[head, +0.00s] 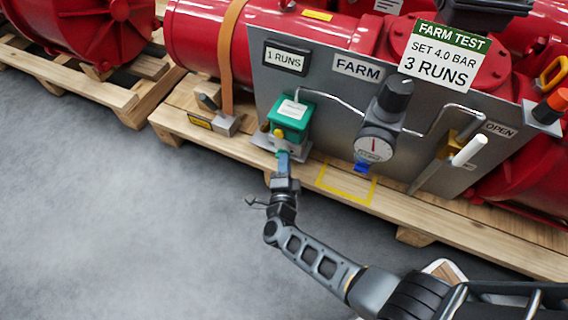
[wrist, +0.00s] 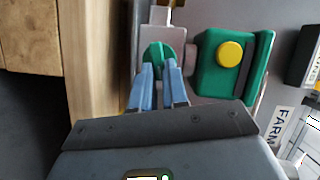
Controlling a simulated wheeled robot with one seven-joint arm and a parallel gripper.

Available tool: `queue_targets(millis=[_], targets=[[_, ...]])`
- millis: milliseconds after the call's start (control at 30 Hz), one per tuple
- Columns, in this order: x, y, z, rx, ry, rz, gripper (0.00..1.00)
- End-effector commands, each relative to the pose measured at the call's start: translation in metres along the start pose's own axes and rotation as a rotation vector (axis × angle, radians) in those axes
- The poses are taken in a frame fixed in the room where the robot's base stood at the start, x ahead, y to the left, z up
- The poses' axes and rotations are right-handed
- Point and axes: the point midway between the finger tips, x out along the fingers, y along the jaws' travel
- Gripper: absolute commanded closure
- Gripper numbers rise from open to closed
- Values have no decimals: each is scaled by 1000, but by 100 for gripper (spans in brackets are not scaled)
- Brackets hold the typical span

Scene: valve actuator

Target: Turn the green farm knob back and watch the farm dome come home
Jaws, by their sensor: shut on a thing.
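I cannot tell which way the knob is turned.
The grey panel (head: 325,98) carries a "1 RUNS" counter (head: 285,57), a round gauge (head: 374,146) and a white-handled lever (head: 469,151) near an OPEN label. A sign (head: 444,55) reads SET 4.0 BAR, 3 RUNS. A wooden pallet (head: 480,229) edges the clear grey floor.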

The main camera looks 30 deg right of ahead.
Motion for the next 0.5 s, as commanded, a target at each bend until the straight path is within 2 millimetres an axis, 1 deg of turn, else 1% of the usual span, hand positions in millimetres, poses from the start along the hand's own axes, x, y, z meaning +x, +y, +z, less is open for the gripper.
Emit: queue_targets(millis=[200, 500], targets=[[1, 4, 0, 133, 3, -53, 100], [1, 6, 0, 237, 3, -95, 100]])
